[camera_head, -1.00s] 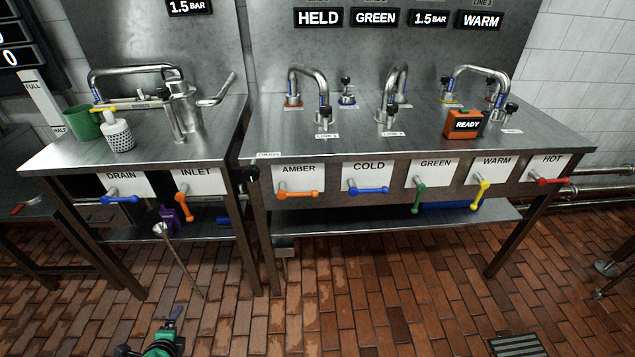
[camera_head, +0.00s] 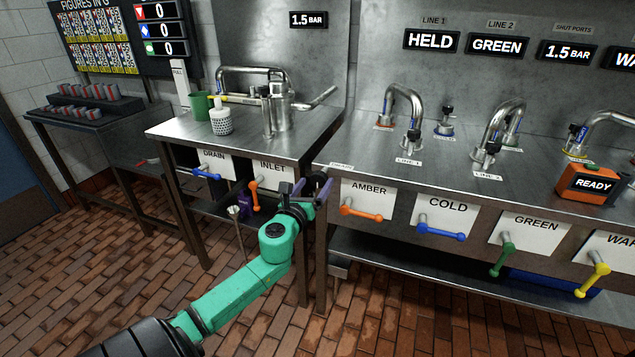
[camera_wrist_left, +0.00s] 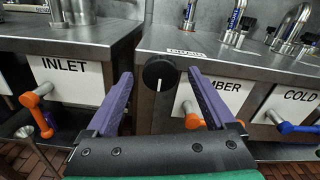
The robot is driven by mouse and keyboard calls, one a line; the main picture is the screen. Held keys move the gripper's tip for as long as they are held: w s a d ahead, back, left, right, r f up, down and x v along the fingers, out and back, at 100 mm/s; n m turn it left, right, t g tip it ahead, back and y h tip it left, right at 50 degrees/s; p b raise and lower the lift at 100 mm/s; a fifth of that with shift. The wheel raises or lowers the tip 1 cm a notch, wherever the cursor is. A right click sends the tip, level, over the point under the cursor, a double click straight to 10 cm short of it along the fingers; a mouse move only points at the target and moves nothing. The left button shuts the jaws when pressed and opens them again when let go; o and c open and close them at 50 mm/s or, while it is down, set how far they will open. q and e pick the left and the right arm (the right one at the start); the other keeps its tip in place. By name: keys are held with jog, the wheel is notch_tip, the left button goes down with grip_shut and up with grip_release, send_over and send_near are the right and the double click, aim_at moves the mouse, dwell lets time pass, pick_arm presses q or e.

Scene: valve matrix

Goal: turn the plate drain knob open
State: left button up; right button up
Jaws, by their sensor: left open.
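A round black knob (camera_wrist_left: 158,72) with a white pointer line is on the front corner of the middle steel bench, below a small label (camera_wrist_left: 186,52) too small to read. The pointer line points roughly straight down in the left wrist view. My left gripper (camera_head: 313,188), with purple fingers, is open in front of the knob. In the left wrist view the fingers (camera_wrist_left: 160,76) spread on either side of it, with no clear contact. In the head view the gripper largely hides the knob. My right gripper is not in view.
The orange INLET lever (camera_head: 254,197) and blue DRAIN lever (camera_head: 206,173) stick out left of the gripper. The orange AMBER lever (camera_head: 361,211) and blue COLD lever (camera_head: 440,230) stick out to the right. A purple object with a rod is under the left bench.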

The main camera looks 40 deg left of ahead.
pick_arm(q)
jog(key=shift+x, duration=1)
jog(key=shift+c, duration=0.3)
jog(key=c, duration=1.3)
